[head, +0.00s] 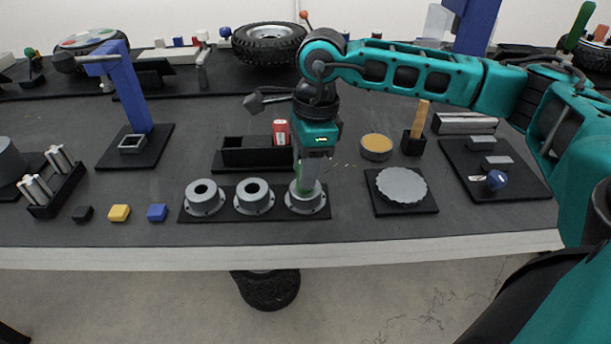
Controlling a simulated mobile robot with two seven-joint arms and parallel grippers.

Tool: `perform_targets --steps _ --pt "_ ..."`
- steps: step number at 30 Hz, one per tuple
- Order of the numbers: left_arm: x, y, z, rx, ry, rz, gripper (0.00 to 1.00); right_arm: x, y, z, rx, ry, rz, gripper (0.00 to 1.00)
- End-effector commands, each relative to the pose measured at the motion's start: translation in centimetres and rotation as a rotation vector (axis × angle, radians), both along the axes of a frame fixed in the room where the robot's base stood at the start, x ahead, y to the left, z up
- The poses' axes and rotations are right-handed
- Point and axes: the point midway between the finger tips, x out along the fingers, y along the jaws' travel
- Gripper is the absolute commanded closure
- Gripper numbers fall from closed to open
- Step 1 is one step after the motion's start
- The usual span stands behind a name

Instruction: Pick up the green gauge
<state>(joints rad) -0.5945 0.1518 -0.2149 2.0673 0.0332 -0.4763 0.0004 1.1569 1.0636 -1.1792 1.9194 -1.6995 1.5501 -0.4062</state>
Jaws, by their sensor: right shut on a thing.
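The green gauge (300,178) is a narrow green piece at the rightmost of three grey flanged rings (316,203). My right gripper (307,184) points straight down over that ring and is shut on the gauge. The fingers cover much of the gauge, and its lower end is hidden, so I cannot tell how deep it sits in the ring. The other two rings, the middle one (254,198) and the left one (204,198), show open dark bores. My left gripper is not in view.
A black bin (250,157) with a red item (281,131) stands behind the rings. Black, yellow and blue blocks (119,213) lie to the left. A grey toothed disc (402,186) on a black plate lies to the right. A blue press (137,95) stands at left.

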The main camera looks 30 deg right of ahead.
Motion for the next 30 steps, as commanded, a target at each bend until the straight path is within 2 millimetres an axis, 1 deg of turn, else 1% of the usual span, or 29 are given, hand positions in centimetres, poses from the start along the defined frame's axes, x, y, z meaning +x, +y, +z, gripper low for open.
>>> perform_targets --steps 1,8,15,19,23,25,29,30 --pt "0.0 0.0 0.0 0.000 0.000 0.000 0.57 0.0 0.0 0.0 0.000 0.000 0.000 0.77" --pt "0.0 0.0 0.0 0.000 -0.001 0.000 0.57 0.0 0.0 0.0 0.001 0.000 0.000 0.98" --pt "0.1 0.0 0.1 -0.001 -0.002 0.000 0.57 0.0 0.0 0.1 0.001 -0.001 0.000 0.99" --pt "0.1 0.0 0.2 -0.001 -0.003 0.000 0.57 0.1 0.0 0.8 0.002 -0.004 0.000 0.99" --pt "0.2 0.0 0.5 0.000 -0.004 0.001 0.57 0.1 0.0 2.2 0.001 -0.003 0.001 0.99" --pt "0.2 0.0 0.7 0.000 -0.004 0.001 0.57 0.1 0.0 3.3 0.001 -0.005 0.001 0.99" --pt "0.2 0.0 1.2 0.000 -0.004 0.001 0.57 0.1 0.1 6.0 0.002 -0.006 0.001 0.99" --pt "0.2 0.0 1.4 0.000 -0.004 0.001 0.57 0.1 0.1 7.0 0.002 -0.006 0.002 0.99"
